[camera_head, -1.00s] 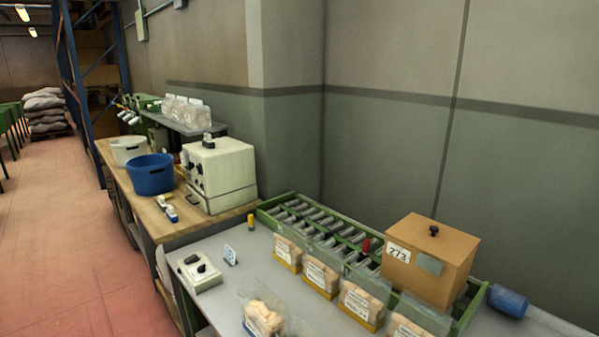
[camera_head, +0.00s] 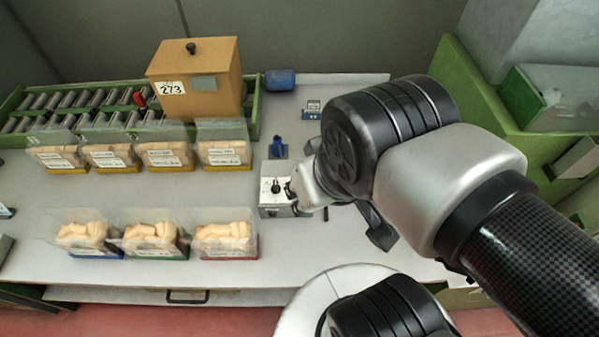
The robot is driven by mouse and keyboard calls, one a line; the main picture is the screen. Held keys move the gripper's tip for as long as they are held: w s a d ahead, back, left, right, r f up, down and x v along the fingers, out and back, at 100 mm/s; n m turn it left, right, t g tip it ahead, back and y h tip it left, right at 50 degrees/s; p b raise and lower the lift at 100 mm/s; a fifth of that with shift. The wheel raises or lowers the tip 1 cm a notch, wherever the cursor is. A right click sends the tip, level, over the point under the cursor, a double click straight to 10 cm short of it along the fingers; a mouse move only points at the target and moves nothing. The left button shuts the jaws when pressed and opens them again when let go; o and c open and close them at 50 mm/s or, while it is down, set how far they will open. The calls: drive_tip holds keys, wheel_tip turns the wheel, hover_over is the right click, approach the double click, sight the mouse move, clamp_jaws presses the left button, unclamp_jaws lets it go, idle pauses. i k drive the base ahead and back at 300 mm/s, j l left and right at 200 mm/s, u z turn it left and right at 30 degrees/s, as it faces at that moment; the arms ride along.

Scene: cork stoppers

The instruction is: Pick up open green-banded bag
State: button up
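The green-banded bag (camera_head: 152,239) stands in the middle of the front row on the grey table, a clear bag of pale corks with a white label. Its clear top looks open. A blue-banded bag (camera_head: 86,236) is on its left and a red-banded bag (camera_head: 226,239) on its right, both close beside it. My gripper (camera_head: 376,228) is well to the right of the bags, mostly hidden behind my wrist. Only a dark part of it shows, so I cannot see whether its fingers are apart.
Several yellow-banded bags (camera_head: 166,155) stand in a row behind. A green roller rack (camera_head: 62,113) and an orange-brown box (camera_head: 196,74) marked 273 are at the back. A small metal device (camera_head: 275,194) sits between the bags and my arm. The table's front edge is clear.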

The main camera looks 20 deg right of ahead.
sight(144, 233)
drive_tip(key=u, duration=1.2)
drive_tip(key=i+j+z, duration=0.3)
drive_tip(key=j+z, duration=0.25)
drive_tip(key=i+j+z, duration=0.3)
drive_tip(key=j+z, duration=0.55)
drive_tip(key=j, duration=0.2)
